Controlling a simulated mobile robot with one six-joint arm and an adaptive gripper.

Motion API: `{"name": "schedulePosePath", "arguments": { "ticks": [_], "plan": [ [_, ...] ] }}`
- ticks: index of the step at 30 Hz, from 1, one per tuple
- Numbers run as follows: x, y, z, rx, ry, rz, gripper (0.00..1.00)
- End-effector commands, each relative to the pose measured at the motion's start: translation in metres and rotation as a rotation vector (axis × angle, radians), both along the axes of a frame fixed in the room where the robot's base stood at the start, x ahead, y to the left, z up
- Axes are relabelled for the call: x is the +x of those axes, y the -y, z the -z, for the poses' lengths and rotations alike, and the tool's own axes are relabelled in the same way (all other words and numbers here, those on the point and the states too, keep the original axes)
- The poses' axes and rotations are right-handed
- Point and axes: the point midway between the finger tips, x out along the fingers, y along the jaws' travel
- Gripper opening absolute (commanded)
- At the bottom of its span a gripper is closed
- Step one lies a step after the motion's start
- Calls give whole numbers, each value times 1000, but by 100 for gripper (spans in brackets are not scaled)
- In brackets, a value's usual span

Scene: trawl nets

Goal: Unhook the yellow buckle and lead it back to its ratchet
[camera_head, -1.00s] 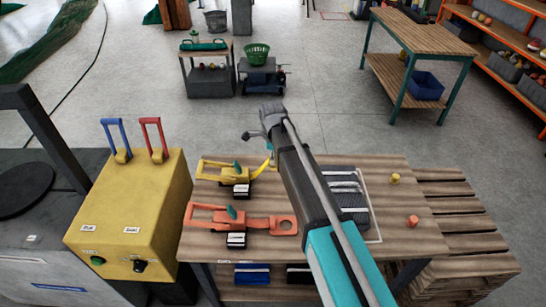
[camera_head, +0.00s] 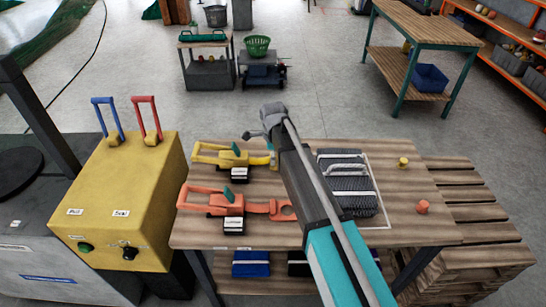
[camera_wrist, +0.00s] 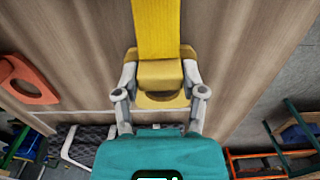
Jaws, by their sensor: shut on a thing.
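The yellow buckle (camera_wrist: 160,98) sits between my gripper's fingers (camera_wrist: 160,80) in the wrist view, with the jaws shut on it. A yellow strap (camera_wrist: 157,30) runs from it to the top of that picture. In the head view the yellow ratchet (camera_head: 225,157) lies on the wooden table (camera_head: 400,215), and a short yellow length (camera_head: 259,161) reaches from it to beside my arm. My forearm hides most of the gripper there. I see no hook at the buckle.
An orange ratchet (camera_head: 213,203) with an orange buckle (camera_head: 283,210) lies nearer on the table. A dark folded bundle with pale bands (camera_head: 352,207) lies right of my arm. Two small pegs, yellow (camera_head: 403,162) and orange (camera_head: 422,206), stand at right. A yellow control box (camera_head: 120,205) is at left.

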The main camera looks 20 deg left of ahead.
Motion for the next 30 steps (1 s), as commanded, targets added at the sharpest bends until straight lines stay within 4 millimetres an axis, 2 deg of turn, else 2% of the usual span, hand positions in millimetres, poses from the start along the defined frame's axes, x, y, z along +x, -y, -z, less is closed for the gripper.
{"name": "schedulePosePath", "arguments": {
  "ticks": [4, 17, 18, 24, 30],
  "plan": [
    [0, 0, 10, 0, 0, 0, 0],
    [0, 0, 11, 0, 0, 0, 0],
    [0, 0, 11, 0, 0, 0, 55],
    [0, 0, 11, 0, 0, 0, 92],
    [0, 0, 11, 0, 0, 0, 94]
  ]
}}
